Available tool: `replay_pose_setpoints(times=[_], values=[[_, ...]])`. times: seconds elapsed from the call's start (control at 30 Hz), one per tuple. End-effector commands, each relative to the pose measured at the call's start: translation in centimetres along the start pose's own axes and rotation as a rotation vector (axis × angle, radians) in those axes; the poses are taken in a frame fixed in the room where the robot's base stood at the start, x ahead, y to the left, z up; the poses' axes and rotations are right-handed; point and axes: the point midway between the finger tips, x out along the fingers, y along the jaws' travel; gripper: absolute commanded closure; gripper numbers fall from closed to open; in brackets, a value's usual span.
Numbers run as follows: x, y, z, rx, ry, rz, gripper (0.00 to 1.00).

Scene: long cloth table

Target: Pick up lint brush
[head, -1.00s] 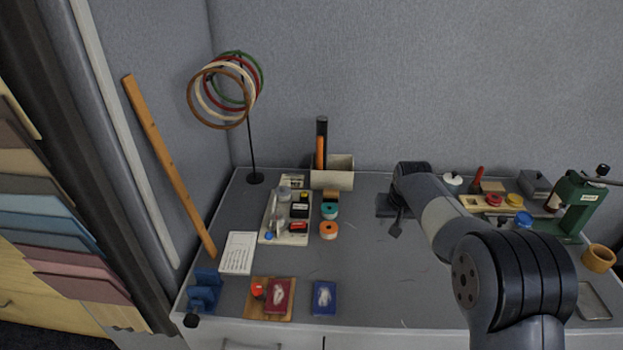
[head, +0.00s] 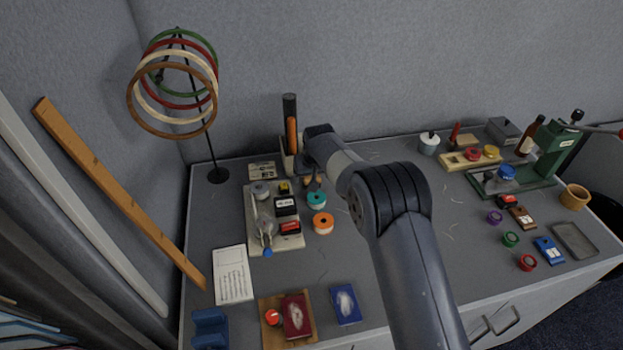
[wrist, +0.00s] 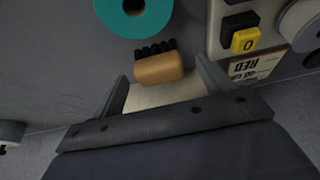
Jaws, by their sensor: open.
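The lint brush (wrist: 158,68), a small tan block with a row of black bristles, lies on the grey table in the wrist view. Its bristles point toward the teal tape roll (wrist: 133,12). My gripper (wrist: 162,74) is open, with one finger on each side of the brush's near end. The fingers look apart from the brush; I cannot tell the height gap. In the head view my gripper (head: 313,184) is over the back left of the table and hides most of the brush.
A cream box (wrist: 165,93) stands close behind the brush, under my gripper. A tray (head: 282,246) with stamps and small items lies to the left in the head view. An orange tape roll (head: 322,223) is nearer the front.

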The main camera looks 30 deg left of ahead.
Motion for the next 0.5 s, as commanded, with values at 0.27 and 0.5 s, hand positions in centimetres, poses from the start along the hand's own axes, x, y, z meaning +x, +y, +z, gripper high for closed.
replay_pose_setpoints(times=[0.27, 0.5], values=[[2.2, 0.0, -0.1, 0.000, 0.001, 0.000, 0.25], [2.3, 0.0, -0.1, 0.001, 0.001, 0.000, 0.25]])
